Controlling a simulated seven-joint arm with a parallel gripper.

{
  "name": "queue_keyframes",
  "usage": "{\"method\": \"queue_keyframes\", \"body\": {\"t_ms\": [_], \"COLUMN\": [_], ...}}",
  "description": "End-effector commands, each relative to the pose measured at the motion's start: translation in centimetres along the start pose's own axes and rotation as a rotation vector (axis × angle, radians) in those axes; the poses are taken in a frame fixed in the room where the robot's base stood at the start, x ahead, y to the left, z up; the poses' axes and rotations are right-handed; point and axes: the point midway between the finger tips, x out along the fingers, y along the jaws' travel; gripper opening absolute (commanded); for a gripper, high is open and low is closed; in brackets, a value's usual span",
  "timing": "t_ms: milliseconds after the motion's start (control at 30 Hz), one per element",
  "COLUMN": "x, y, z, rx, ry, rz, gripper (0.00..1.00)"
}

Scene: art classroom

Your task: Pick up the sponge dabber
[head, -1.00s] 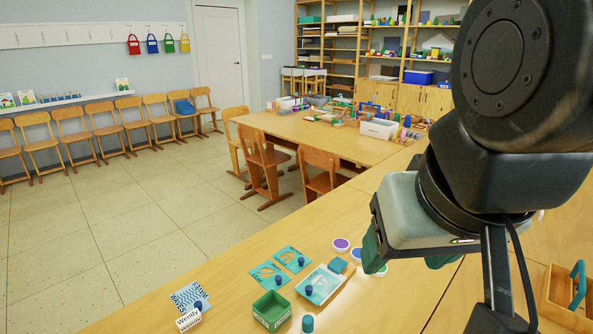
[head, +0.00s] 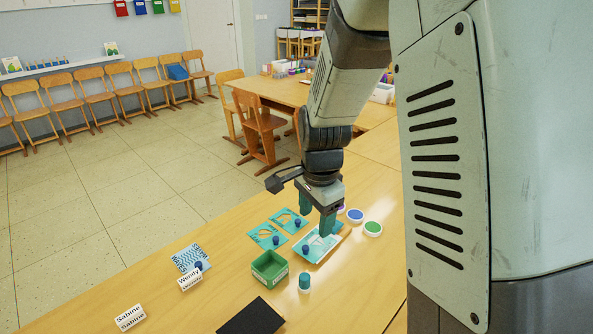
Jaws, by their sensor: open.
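My gripper (head: 317,222) is open, pointing down over the far part of a white tray (head: 322,257) with a teal sheet; its teal fingers are apart and I see nothing held between them. A small dark blue knob-shaped piece (head: 305,249), which may be a sponge dabber, stands on the tray's sheet, left of and nearer than the right finger. Similar blue pieces stand on two teal stencil cards (head: 265,236), (head: 287,219) and by a patterned card (head: 187,257). I cannot tell for certain which piece is the dabber. The fingers hide part of the tray.
A green open box (head: 270,267) and a teal-topped jar (head: 305,282) stand in front of the tray. Round blue (head: 355,215) and green (head: 373,228) pads lie to its right. The table's left front is mostly bare.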

Motion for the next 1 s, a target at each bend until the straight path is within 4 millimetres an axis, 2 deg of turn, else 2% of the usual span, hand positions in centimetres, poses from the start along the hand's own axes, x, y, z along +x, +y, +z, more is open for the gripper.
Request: {"method": "queue_keyframes", "body": {"t_ms": [33,100,233,400,700,867,1000], "x": [2.7,5.7,9.6,12.1,16.5,17.5,19.4], "y": [-0.4,-0.8,-1.1,-1.0,-0.5,-0.3,0.2], "z": [0.2,0.6,1.0,1.3,1.6,1.7,2.0], "rx": [0.055,0.134,0.243,0.301,0.304,0.303,0.303], "ry": [-0.014,-0.023,-0.030,-0.032,-0.033,-0.033,-0.033], "rz": [0.030,0.056,0.090,0.107,0.110,0.108,0.111], "gripper": [0.61,0.61,0.61,0.61,0.61,0.61,0.61]}}
